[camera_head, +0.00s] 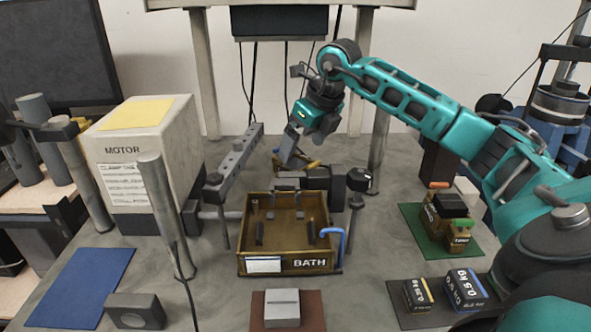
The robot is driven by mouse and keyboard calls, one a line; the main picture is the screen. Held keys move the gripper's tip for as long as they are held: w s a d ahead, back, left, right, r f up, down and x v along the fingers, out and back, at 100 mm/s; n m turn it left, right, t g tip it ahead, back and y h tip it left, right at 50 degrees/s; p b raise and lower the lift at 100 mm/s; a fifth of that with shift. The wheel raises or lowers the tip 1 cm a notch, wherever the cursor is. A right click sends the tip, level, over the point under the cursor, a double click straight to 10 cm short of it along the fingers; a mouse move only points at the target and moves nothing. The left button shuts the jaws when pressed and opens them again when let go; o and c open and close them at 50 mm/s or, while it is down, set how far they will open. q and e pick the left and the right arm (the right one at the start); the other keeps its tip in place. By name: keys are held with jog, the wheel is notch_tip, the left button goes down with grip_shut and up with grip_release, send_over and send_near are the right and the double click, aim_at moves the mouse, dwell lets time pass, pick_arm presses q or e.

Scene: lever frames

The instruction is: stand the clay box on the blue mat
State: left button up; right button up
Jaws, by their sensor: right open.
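The blue mat (78,287) lies flat at the front left and its top is bare. I cannot tell for sure which thing is the clay box. A pale grey block (282,306) sits on a reddish-brown mat (313,312) at the front middle. Brown boxes (446,222) stand on a green mat (471,247) at the right. My right gripper (292,160) is open, behind the brown BATH tray (290,264), near a small yellowish thing (309,166) that it partly hides. I cannot see whether they touch. My left gripper is out of view.
A white MOTOR housing (128,155) and a metal post (163,210) stand at the left, beside a lever arm (232,160). A dark grey block (135,310) lies right of the blue mat. Weights (466,288) sit at the front right.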

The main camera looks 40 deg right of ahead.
aim_at(296, 164)
jog(key=x, duration=0.6)
jog(key=shift+s+a+f, duration=0.1)
jog(key=shift+a+f, duration=0.1)
jog(key=shift+f, duration=0.2)
jog(key=c, duration=1.6)
jog(key=shift+d+r, duration=0.1)
jog(key=shift+r, duration=0.05)
jog(key=shift+c, duration=1.2)
notch_tip(296, 164, up, 9)
jog(key=shift+f+p, duration=0.1)
jog(key=shift+p, duration=0.3)
jog(key=shift+r, duration=0.55)
